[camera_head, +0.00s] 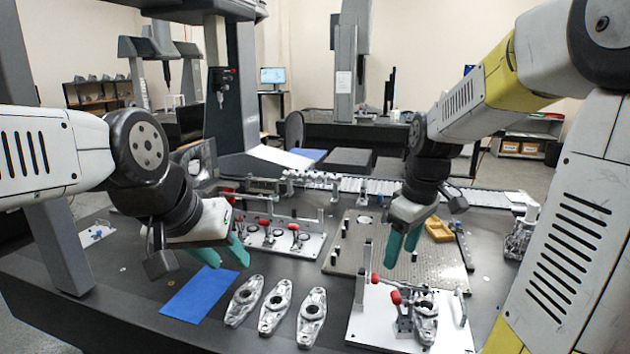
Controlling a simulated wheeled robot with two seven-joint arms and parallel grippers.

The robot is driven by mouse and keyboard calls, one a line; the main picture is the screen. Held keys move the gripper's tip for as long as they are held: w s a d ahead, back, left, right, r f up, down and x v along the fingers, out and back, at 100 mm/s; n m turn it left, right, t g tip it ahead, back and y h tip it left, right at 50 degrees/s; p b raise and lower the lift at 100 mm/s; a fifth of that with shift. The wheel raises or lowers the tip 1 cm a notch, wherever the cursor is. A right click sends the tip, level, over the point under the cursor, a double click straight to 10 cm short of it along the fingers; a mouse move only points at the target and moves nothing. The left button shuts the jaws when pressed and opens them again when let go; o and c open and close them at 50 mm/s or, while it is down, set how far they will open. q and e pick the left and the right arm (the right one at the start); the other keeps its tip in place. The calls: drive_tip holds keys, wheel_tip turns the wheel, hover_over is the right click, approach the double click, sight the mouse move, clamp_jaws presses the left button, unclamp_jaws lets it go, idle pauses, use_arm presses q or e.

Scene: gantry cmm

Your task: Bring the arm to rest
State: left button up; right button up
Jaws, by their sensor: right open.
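My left gripper (232,266) has teal fingers spread apart with nothing between them. It hangs above the table near the blue mat (200,294). My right gripper (401,257) also has teal fingers and is open and empty. I cannot tell how far the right fingertips are above the surface.
Three metal castings (274,305) lie in a row on the dark table (130,285). Another casting (425,322) sits in the fixture with red-tipped clamps (396,297). A clamp rack (283,243) stands behind, and a yellow block (438,229) lies on the plate. The front left table is clear.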

drive_tip(key=s+a+r+m+t, duration=0.2)
drive_tip(key=s+r+m, duration=0.1)
drive_tip(key=s, duration=0.3)
drive_tip(key=s+a+r+m+t+y, duration=0.1)
drive_tip(key=s+r+m+t, duration=0.1)
drive_tip(key=s+m, duration=0.3)
drive_tip(key=shift+s+a+r+t, duration=0.4)
drive_tip(key=shift+s+r, duration=0.2)
drive_tip(key=shift+r, duration=0.25)
